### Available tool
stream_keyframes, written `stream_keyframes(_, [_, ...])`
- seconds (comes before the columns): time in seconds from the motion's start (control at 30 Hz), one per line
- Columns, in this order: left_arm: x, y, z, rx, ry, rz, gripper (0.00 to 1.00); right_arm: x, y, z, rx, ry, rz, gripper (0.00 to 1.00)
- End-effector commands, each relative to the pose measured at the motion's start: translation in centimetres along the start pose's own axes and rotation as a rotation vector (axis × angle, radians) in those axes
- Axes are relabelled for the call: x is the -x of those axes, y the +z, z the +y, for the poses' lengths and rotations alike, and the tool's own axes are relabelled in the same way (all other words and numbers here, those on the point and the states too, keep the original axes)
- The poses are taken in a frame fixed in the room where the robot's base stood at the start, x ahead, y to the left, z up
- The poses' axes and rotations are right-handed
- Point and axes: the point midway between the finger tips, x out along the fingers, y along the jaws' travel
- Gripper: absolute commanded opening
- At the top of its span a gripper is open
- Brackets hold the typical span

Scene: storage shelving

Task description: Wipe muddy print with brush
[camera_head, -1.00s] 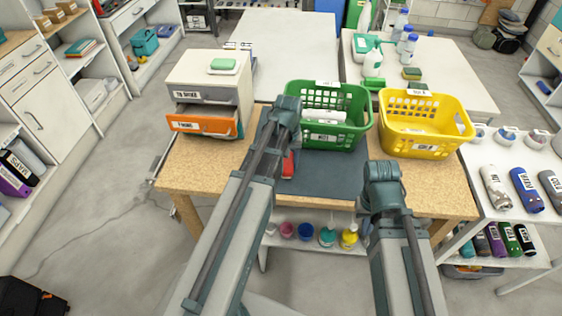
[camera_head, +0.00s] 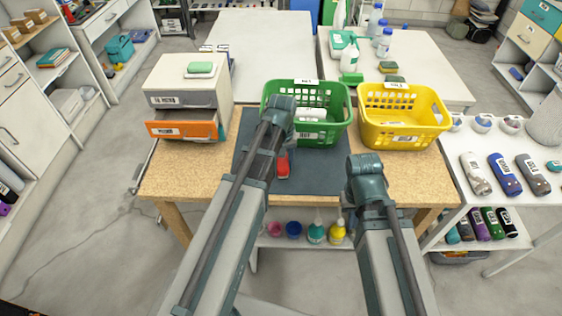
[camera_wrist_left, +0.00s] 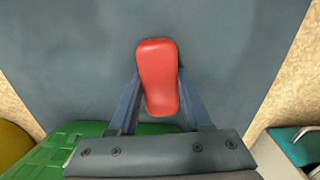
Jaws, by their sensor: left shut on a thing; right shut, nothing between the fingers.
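A red brush (camera_head: 282,165) is over the dark grey mat (camera_head: 325,177) on the wooden table, in front of the green basket. In the left wrist view the brush (camera_wrist_left: 159,75) shows as a long rounded red body. My left gripper (camera_wrist_left: 159,88) is shut on the brush, with a blue-grey finger on each side. In the head view my left wrist hides most of this gripper. My right gripper (camera_head: 366,172) is at the mat's right part, empty; its fingers are hidden below the wrist. I see no clear muddy print on the visible mat.
A green basket (camera_head: 335,129) with white items and a yellow basket (camera_head: 405,138) stand along the back. A drawer unit (camera_head: 190,95) with its orange drawer (camera_head: 185,131) pulled out stands at the left.

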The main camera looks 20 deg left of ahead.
Motion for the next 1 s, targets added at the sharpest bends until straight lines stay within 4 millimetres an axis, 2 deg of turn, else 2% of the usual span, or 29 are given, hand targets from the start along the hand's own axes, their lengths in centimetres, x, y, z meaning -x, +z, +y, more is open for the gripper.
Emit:
stream_keyframes(0.7, [6.1,0.0,0.0,0.000,0.000,0.000,0.00,6.0,0.3,0.6,0.000,0.000,0.000,0.00])
stream_keyframes(1.0, [6.0,0.0,0.0,0.000,0.000,0.000,0.00,5.9,0.3,0.6,0.000,0.000,0.000,0.00])
